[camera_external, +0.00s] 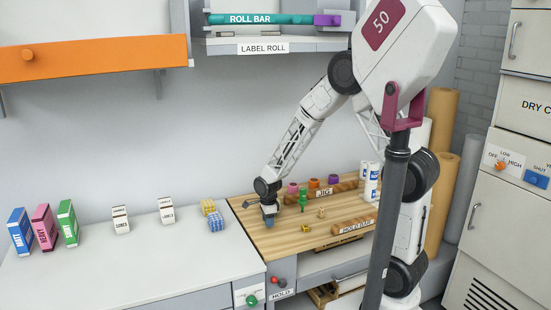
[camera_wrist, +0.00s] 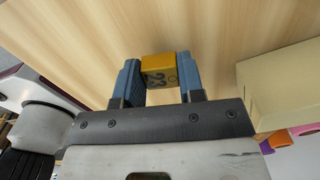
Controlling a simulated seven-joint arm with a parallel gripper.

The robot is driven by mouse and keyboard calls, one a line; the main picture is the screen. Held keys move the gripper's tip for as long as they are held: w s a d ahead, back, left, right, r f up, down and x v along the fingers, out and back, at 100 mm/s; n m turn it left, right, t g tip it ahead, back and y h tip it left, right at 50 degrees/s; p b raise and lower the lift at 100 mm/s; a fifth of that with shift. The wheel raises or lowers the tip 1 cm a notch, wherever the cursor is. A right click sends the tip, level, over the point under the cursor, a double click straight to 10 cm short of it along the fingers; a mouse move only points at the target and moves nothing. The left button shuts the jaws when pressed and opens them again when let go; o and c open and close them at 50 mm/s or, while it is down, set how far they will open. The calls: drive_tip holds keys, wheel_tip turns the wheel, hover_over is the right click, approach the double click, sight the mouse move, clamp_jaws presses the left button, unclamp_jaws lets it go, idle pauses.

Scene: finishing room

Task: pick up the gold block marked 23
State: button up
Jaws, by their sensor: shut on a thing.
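The gold block marked 23 (camera_wrist: 159,71) sits between the two blue fingers of my gripper (camera_wrist: 159,80) in the wrist view. In the external view my gripper (camera_external: 270,215) is low over the left part of the wooden bench top (camera_external: 290,238). The block is hidden there by the fingers. I cannot tell whether the block touches the wood or is slightly above it.
A green peg-shaped piece (camera_external: 303,198) stands just right of my gripper, with small gold pieces (camera_external: 306,228) nearby. The white counter (camera_external: 140,255) at left holds boxes and sponge-like blocks (camera_external: 215,222).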

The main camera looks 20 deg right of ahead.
drive_tip(key=shift+s+d+r, duration=0.1)
drive_tip(key=shift+s+r, duration=0.1)
drive_tip(key=shift+r, duration=0.25)
drive_tip(key=shift+s+d+r, duration=0.1)
drive_tip(key=shift+s+r, duration=0.1)
drive_tip(key=shift+r, duration=0.2)
drive_tip(key=s+d, duration=0.2)
drive_tip(key=s, duration=0.2)
drive_tip(key=s+d+r, duration=0.1)
drive_tip(key=s, duration=0.4)
drive_tip(key=s+d, duration=0.2)
drive_tip(key=s, duration=0.3)
drive_tip(key=shift+d+r, duration=0.15)
drive_tip(key=shift+d, duration=0.15)
